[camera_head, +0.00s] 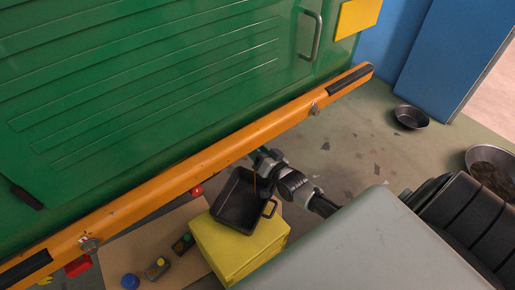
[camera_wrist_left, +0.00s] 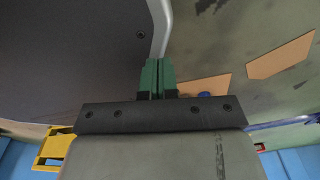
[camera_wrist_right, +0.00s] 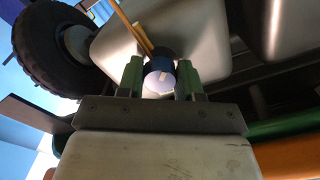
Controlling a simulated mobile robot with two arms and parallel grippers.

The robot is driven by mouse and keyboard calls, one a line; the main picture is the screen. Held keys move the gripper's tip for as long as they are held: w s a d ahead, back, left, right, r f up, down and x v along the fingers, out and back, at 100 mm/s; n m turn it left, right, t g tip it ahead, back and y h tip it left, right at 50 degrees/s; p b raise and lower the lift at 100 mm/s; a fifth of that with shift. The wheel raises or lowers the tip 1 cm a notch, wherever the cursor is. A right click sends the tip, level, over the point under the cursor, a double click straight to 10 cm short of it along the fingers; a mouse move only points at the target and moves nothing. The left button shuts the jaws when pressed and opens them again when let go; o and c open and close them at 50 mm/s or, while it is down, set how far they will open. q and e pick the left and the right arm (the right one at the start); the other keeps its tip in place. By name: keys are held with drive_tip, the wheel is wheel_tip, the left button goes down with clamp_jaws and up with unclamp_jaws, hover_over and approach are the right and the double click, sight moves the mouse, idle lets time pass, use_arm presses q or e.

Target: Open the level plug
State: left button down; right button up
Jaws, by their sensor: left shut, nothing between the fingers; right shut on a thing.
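In the right wrist view my right gripper (camera_wrist_right: 160,78) is shut on a round piece (camera_wrist_right: 158,80) with a dark blue body and a pale end face. I cannot tell whether it is the level plug or a tool. It is close under a pale metal housing (camera_wrist_right: 200,30), with thin amber streaks (camera_wrist_right: 132,25) beside it. In the head view my right arm reaches under the orange bar, its fingertips hidden. A thin amber line falls into a black pan (camera_head: 235,205) on a yellow box (camera_head: 220,248). My left gripper (camera_wrist_left: 157,75) is shut and empty in the left wrist view.
The green rickshaw side (camera_head: 150,80) and orange bar (camera_head: 200,160) cross above the work area. Small switch-like items (camera_head: 157,268) and a blue cap (camera_head: 130,282) lie on cardboard. Round pans (camera_head: 411,117) stand right. A black tyre (camera_wrist_right: 55,45) is near my right gripper.

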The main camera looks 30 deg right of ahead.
use_arm(q)
drive_tip(key=shift+s+a, duration=0.15)
drive_tip(key=shift+s, duration=0.7)
use_arm(e)
drive_tip(key=shift+f+n, duration=0.1)
drive_tip(key=shift+n, duration=0.8)
drive_tip(key=o, duration=0.9)
use_arm(q)
drive_tip(key=shift+p, duration=0.3)
drive_tip(key=shift+r+p, duration=0.45)
drive_tip(key=shift+r, duration=0.05)
use_arm(e)
drive_tip(key=s, duration=1.1)
drive_tip(key=shift+d, duration=0.4)
drive_tip(key=shift+w, duration=0.1)
